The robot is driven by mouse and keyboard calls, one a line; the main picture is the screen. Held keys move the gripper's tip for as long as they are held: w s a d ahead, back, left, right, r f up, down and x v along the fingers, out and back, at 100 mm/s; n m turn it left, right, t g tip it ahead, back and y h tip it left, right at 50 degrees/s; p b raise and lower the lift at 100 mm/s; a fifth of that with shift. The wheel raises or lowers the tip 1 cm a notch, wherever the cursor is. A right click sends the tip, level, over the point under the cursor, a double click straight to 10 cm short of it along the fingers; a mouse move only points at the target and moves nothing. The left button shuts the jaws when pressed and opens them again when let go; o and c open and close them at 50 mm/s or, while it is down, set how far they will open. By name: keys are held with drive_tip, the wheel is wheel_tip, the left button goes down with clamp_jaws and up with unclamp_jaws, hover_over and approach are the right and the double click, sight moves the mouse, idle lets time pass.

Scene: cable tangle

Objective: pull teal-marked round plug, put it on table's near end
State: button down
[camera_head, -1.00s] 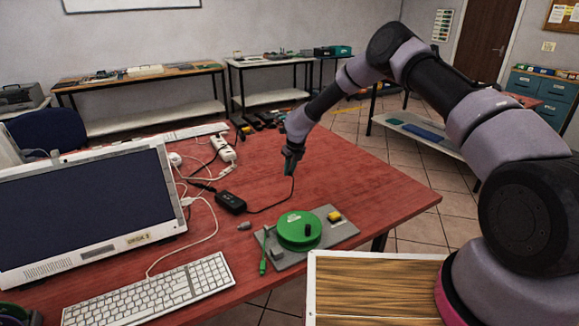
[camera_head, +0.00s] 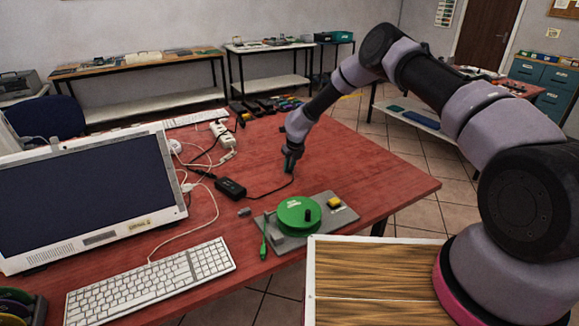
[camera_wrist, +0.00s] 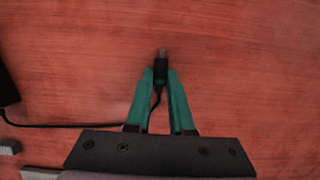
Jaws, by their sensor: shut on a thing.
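My gripper (camera_head: 289,166) is shut on a small dark plug low over the red table, behind the green reel. In the wrist view the plug (camera_wrist: 161,66), with a grey tip, sticks out between the teal fingertips (camera_wrist: 161,82). Its thin black cable (camera_wrist: 75,126) runs back to a black power brick (camera_head: 230,188). I cannot make out a teal mark on the plug against the teal fingers. I cannot tell whether the plug touches the table (camera_head: 385,178).
A green reel (camera_head: 293,212) on a grey plate stands near the table's front edge. A white power strip (camera_head: 222,135) with tangled cables lies behind the brick. A monitor (camera_head: 85,200) and keyboard (camera_head: 150,283) fill the left. The table right of my gripper is clear.

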drive_tip(key=c, duration=0.7)
unclamp_jaws()
